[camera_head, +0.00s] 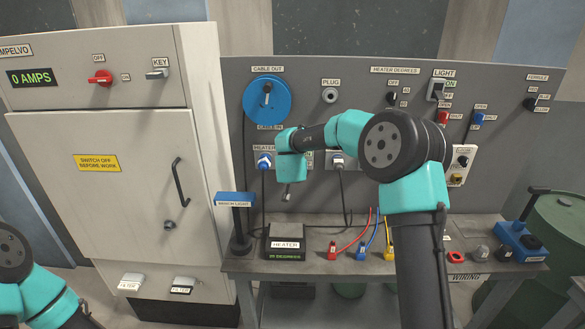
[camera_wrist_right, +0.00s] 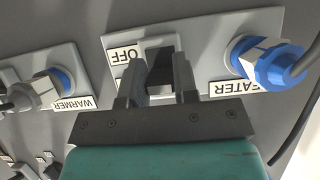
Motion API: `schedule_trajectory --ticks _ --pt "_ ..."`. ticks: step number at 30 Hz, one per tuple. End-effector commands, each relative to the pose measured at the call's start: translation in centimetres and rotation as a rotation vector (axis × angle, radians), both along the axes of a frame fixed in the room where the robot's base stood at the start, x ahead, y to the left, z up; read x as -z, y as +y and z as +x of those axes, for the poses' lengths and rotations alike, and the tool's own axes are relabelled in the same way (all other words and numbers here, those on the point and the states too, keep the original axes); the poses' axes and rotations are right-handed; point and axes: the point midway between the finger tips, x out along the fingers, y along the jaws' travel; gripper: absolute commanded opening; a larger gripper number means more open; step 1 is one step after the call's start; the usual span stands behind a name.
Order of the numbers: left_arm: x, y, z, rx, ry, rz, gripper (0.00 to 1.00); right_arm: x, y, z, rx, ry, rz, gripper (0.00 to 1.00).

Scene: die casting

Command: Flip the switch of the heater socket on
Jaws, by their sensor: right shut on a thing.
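The heater socket is on the grey wall panel, with a blue plug (camera_head: 264,161) in it under the HEATER label (camera_head: 263,148). In the right wrist view this blue plug (camera_wrist_right: 265,62) is at the right, with its label (camera_wrist_right: 246,88) upside down. Beside it is the dark switch (camera_wrist_right: 160,72) in a light plate, with an OFF label (camera_wrist_right: 124,56). My right gripper (camera_wrist_right: 159,78) has its fingers on both sides of the switch and is shut on it. In the head view my teal wrist hides the switch and fingers. My left gripper is out of view; only its arm shows.
The warmer plug (camera_wrist_right: 47,90) is beyond the switch. Cables hang below the sockets. A blue-topped stand (camera_head: 236,199) and a heater box (camera_head: 285,242) are on the bench below. A large cabinet (camera_head: 120,165) stands at left.

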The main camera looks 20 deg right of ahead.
Motion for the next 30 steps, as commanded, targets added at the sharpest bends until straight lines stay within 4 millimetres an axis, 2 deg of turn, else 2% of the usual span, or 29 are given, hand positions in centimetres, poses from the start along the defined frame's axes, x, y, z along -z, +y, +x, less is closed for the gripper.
schedule_trajectory --ticks 10,11,18,30 --pt "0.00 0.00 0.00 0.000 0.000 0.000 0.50 0.10 -0.10 -0.06 0.001 0.007 0.001 0.04" --pt "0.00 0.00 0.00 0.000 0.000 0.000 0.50 0.10 -0.10 -0.06 0.001 0.007 0.001 0.30" --pt "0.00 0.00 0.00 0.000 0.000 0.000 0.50 0.00 -0.04 -0.01 0.000 0.005 0.001 0.53" --pt "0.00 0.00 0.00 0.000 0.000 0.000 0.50 -0.43 0.26 -0.57 -0.001 0.003 0.001 0.53"
